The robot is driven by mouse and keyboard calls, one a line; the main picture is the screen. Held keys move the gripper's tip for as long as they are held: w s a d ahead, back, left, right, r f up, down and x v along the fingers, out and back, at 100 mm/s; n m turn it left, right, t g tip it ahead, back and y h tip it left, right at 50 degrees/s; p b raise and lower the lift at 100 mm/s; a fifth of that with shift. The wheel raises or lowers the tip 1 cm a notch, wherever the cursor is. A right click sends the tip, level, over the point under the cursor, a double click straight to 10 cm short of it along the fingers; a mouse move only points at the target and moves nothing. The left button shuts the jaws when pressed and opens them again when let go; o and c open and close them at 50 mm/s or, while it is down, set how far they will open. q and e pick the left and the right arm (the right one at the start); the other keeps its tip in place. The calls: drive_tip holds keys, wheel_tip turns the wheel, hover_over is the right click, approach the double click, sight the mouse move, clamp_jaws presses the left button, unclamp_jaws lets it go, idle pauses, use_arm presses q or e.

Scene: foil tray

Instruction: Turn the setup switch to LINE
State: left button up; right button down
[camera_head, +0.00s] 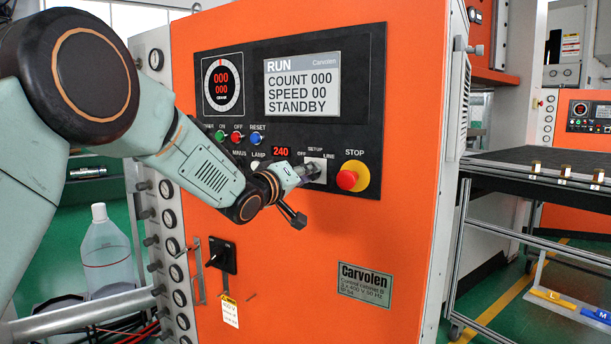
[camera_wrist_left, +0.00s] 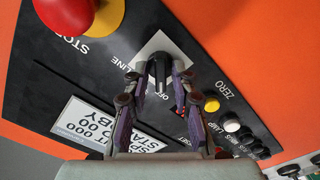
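The setup switch is a black knob (camera_wrist_left: 158,72) on a white square plate (camera_head: 315,170) on the orange cabinet's black panel. The labels OFF, SETUP and LINE show around the plate in the head view. My left gripper (camera_head: 304,173) is at the switch and hides most of the knob there. In the left wrist view its two purple-padded fingers (camera_wrist_left: 156,74) are open on either side of the knob, with narrow gaps seeming to show. I cannot tell exactly which label the knob points to. My right gripper is in neither view.
A red STOP button (camera_head: 347,180) on a yellow base sits close right of the switch. A small 240 display (camera_head: 281,151) and several buttons are on its left. The screen (camera_head: 302,84) reads RUN, COUNT 000, SPEED 00, STANDBY. A black handle (camera_head: 222,256) is below.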

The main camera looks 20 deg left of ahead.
use_arm(q)
drive_tip(key=shift+s+a, duration=0.1)
drive_tip(key=shift+a, duration=0.05)
clamp_jaws()
drive_tip(key=shift+r, duration=0.1)
drive_tip(key=shift+m, duration=0.4)
drive_tip(key=m+b, duration=0.5)
drive_tip(key=m, duration=1.1)
drive_tip(key=shift+m+b, duration=0.3)
drive_tip(key=shift+m, duration=0.1)
drive_tip(key=shift+r+m, duration=0.1)
drive_tip(key=shift+m, duration=0.2)
drive_tip(key=shift+o, duration=1.5)
unclamp_jaws()
